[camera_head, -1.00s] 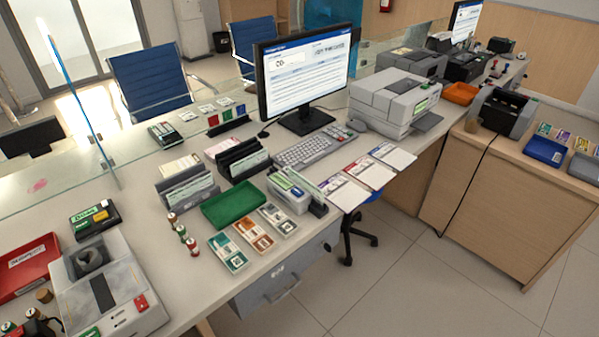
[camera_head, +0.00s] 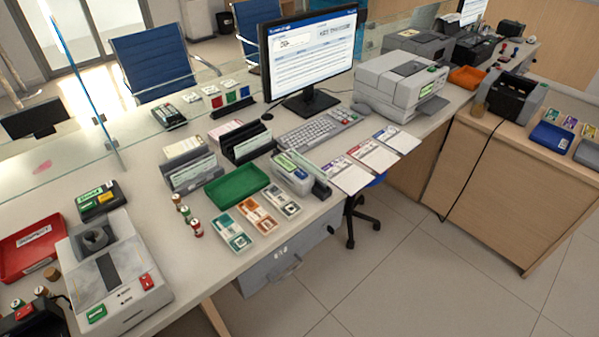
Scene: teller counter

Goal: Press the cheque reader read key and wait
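A small light-grey device (camera_head: 292,173) with a greenish display on top and a dark slot part at its right end sits near the front edge of the counter, right of the green tray. It looks like the cheque reader. Its keys are too small to make out, so I cannot tell which is the read key. Neither of my grippers shows in the head view, and nothing of mine touches the device.
Close around it are a green tray (camera_head: 237,186), bundled note packs (camera_head: 257,213), a keyboard (camera_head: 321,127), file holders (camera_head: 246,143) and paper slips (camera_head: 347,174). A monitor (camera_head: 311,52) stands behind. A grey coin machine (camera_head: 117,271) is at front left. Floor in front is open.

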